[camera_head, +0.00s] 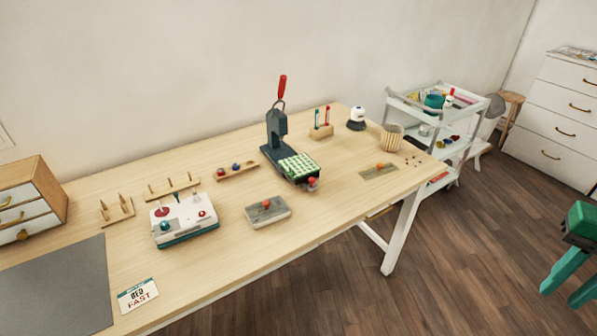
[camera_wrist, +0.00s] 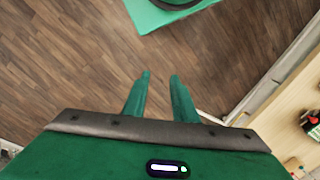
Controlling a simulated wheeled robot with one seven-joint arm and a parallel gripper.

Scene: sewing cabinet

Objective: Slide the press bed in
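The dark press (camera_head: 277,135) with a red-tipped lever stands on the wooden table. Its press bed (camera_head: 299,166), topped with a green and white grid, sticks out from the press base toward the front edge. A red knob (camera_head: 312,181) sits at the bed's front end. My green gripper (camera_head: 560,297) is at the far right of the head view, off the table and well away from the press. In the wrist view my gripper (camera_wrist: 160,78) has its two fingers apart with only floor between them. It is open and empty.
The table (camera_head: 235,258) also holds a grey block with an orange knob (camera_head: 267,210), a white control box (camera_head: 183,219), a woven cup (camera_head: 391,137) and a small board (camera_head: 379,171). A white trolley (camera_head: 437,112) stands behind its right end. Floor between table and gripper is clear.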

